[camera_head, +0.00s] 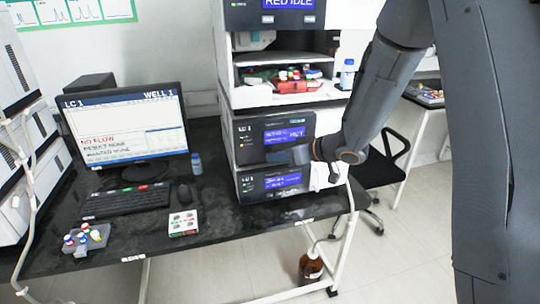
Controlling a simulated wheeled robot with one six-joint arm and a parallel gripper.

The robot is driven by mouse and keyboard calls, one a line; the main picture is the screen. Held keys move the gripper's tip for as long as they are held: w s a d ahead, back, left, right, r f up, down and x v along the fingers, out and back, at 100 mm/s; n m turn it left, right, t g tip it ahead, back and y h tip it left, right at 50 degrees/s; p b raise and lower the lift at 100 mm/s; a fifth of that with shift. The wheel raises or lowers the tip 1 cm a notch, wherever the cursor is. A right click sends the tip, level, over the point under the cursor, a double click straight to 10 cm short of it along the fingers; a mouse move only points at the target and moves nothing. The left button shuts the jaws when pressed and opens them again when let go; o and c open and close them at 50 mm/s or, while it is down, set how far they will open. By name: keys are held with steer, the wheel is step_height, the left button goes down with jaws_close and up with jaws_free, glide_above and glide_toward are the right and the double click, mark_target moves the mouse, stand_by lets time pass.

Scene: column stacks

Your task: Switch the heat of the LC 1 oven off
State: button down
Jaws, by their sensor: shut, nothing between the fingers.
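The LC 1 stack of instrument modules stands at the right end of the dark bench. A dark module (273,135) with a blue lit display is in its lower part, and another dark module (272,182) with a blue display is below it. Both carry small labels that look like LC 1; which one is the oven I cannot tell, and the display text is too small to read. My gripper (300,155) is shut and empty, at the right side of the fronts, near the seam between these two modules. Whether it touches them I cannot tell. It hides part of their right side.
A monitor (126,125) reads LC 1, WELL 1 and NO FLOW. A keyboard (125,201), a mouse (184,194), a white vial tray (183,223) and a grey vial rack (84,240) lie on the bench. A brown bottle (311,264) stands on the floor below. A black chair (385,170) is behind my arm.

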stand_by(0.4)
steer(key=shift+s+d+p, duration=0.2)
steer(key=shift+s+p, duration=0.2)
steer(key=shift+s, duration=0.35)
steer(key=s+p, duration=0.1)
steer(key=s, duration=0.1)
steer(key=s+d, duration=0.1)
steer(key=s, duration=0.1)
steer(key=shift+s+d+p, duration=0.2)
steer(key=shift+s+p, duration=0.15)
steer(key=shift+s, duration=0.05)
stand_by(0.4)
